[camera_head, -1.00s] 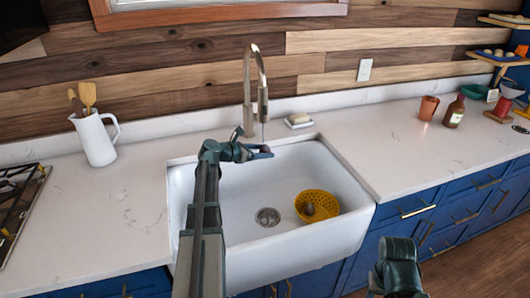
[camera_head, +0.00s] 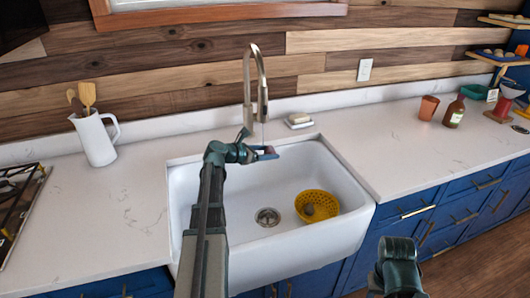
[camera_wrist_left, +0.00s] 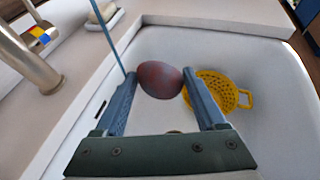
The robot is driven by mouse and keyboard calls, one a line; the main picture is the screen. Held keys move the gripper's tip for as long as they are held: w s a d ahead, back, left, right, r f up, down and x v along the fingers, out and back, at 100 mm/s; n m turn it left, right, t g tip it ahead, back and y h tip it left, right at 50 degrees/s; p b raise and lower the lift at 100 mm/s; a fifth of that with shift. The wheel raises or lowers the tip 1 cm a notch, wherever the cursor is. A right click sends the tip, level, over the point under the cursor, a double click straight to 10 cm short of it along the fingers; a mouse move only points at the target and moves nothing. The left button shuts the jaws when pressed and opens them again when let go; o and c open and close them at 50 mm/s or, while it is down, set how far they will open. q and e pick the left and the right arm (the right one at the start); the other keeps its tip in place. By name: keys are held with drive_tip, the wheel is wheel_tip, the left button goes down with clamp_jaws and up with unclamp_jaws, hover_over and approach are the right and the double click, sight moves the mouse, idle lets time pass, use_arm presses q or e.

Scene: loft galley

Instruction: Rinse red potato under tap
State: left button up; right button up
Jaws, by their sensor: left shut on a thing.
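My left gripper (camera_head: 266,153) is held over the back part of the white sink (camera_head: 345,190), close to the tap (camera_head: 247,90). In the left wrist view its two fingers are shut on a reddish potato (camera_wrist_left: 160,79), one finger on each side. A thin blue stream of water (camera_wrist_left: 110,42) comes down beside the left-hand finger; I cannot tell whether it touches the potato. In the head view the potato is mostly hidden by the gripper. My right gripper's fingers are not seen; only part of that arm shows at the lower right.
A soap dish (camera_head: 298,121) is behind the sink. A white jug (camera_head: 95,142) stands left; a cup (camera_head: 428,107) and bottle (camera_head: 454,113) stand right.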

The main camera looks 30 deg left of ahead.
use_arm(q)
drive_tip(key=s+d, duration=0.3)
drive_tip(key=d, duration=0.2)
drive_tip(key=shift+d, duration=0.4)
idle(1.4)
drive_tip(key=s+d+r+p, duration=0.2)
drive_tip(key=d+r+p, duration=0.2)
drive_tip(key=shift+d, duration=0.25)
idle(0.7)
